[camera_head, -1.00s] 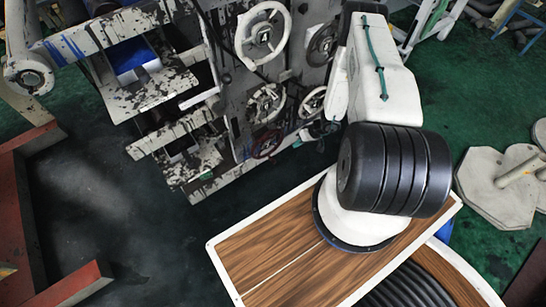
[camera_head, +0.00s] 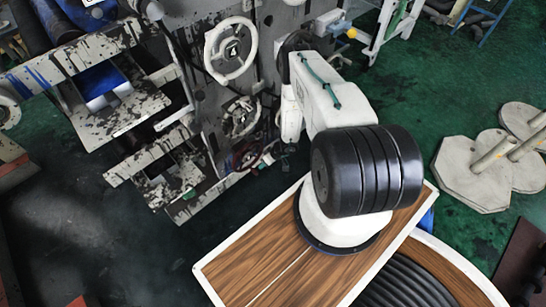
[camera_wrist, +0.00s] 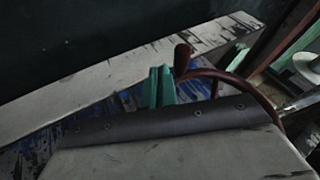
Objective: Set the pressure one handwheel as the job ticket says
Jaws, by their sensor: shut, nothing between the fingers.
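In the head view several handwheels sit on the paint-spattered machine: a white one marked 4 (camera_head: 231,50), a pale one (camera_head: 240,117) below it, and a dark one (camera_head: 297,44) partly behind my arm. A dark red wheel (camera_head: 247,156) is low down; I cannot tell which is pressure one. In the wrist view a dark red handwheel rim (camera_wrist: 243,78) with an upright knob (camera_wrist: 183,58) is close. My gripper (camera_wrist: 160,86) shows its green fingers shut and empty, just left of the knob. Touching cannot be told. No readable job ticket shows.
The machine's spattered ledges (camera_head: 120,105) stick out at the left. Wood-topped deck (camera_head: 250,270) with a white edge lies at the front. Pale octagonal plates with posts (camera_head: 472,172) stand on the green floor at right. A white frame (camera_head: 395,30) stands behind.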

